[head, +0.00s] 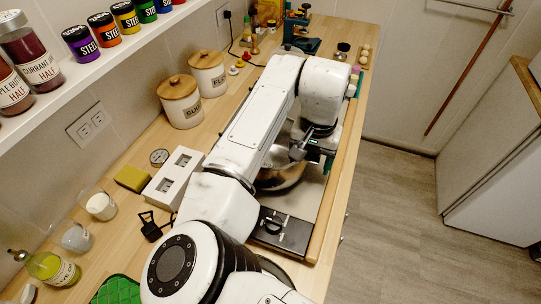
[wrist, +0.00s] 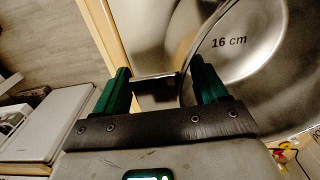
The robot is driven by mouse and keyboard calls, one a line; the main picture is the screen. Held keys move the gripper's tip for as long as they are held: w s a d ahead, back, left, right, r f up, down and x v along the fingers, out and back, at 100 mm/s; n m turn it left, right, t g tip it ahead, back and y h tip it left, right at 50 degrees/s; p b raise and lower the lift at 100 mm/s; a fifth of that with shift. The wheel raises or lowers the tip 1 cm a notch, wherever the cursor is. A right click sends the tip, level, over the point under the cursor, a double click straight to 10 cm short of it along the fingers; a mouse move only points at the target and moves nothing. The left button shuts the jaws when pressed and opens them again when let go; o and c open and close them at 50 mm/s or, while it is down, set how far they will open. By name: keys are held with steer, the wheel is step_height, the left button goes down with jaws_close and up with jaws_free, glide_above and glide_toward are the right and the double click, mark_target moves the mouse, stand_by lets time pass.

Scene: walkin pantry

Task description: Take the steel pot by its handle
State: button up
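The steel pot (head: 283,176) stands on the counter in the head view, partly hidden under my arm. In the wrist view its round, shiny wall or base, marked "16 cm" (wrist: 229,43), fills the upper right. My gripper (wrist: 160,80) has its two green fingers spread apart, beside the pot. A dark piece that looks like the pot's handle (wrist: 156,92) lies between the fingers; I cannot tell whether either finger touches it. In the head view my gripper (head: 313,158) is at the pot's right side, and its fingertips are hard to make out.
A steel surface (head: 308,196) lies along the counter's front edge, with a black panel (head: 282,232) at its near end. Sugar (head: 180,103) and flour (head: 208,75) canisters stand at the back. A white box (head: 174,177) and yellow sponge (head: 132,178) lie left of my arm.

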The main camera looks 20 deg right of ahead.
jaws_close()
stand_by(0.5)
steer(key=shift+r, duration=0.15)
